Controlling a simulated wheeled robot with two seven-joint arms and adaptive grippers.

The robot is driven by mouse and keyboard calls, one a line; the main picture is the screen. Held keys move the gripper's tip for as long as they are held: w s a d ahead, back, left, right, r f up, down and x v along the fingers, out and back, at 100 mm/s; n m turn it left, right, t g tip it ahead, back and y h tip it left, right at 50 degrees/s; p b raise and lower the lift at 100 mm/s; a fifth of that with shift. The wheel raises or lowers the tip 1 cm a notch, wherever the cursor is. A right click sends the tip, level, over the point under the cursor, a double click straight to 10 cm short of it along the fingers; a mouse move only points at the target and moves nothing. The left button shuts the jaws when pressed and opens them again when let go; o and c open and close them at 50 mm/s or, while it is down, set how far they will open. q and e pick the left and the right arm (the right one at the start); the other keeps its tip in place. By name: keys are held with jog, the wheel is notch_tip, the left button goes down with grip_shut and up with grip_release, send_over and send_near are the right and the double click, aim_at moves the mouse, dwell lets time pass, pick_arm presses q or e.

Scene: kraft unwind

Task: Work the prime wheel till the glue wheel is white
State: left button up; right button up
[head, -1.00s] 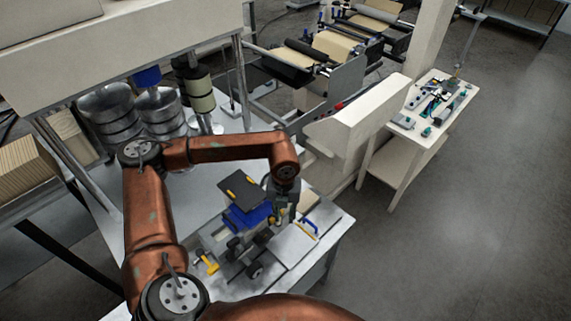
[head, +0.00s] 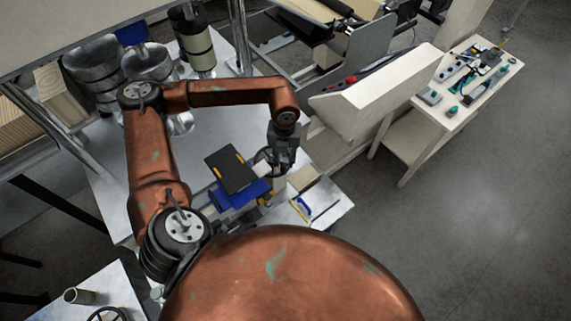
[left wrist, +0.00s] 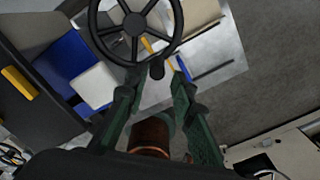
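A black spoked handwheel (left wrist: 136,30) with a small crank knob (left wrist: 157,69) fills the top of the left wrist view; I take it for the prime wheel. My left gripper (left wrist: 155,88) has its two green fingers apart, with the knob seen between the fingertips; contact cannot be told. In the head view the left gripper (head: 284,160) points down beside the machine with the blue part (head: 243,194) and dark plate (head: 231,169). I cannot make out the glue wheel or its colour. My right gripper is not in view.
Another dark handwheel (head: 107,314) is at the bottom left. Metal pots (head: 94,72) stand at the back left. A side table (head: 457,105) with small tools is at the right, past a cream beam (head: 375,97). Open floor lies at the far right.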

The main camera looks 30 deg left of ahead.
aim_at(283, 166)
pick_arm(q)
jog(key=f, duration=0.1)
jog(key=f+p, duration=0.1)
jog(key=f, duration=0.2)
jog(key=shift+s+a+f, duration=0.1)
jog(key=shift+s+f, duration=0.15)
jog(key=shift+f, duration=0.5)
jog(key=c, duration=0.5)
grip_shut()
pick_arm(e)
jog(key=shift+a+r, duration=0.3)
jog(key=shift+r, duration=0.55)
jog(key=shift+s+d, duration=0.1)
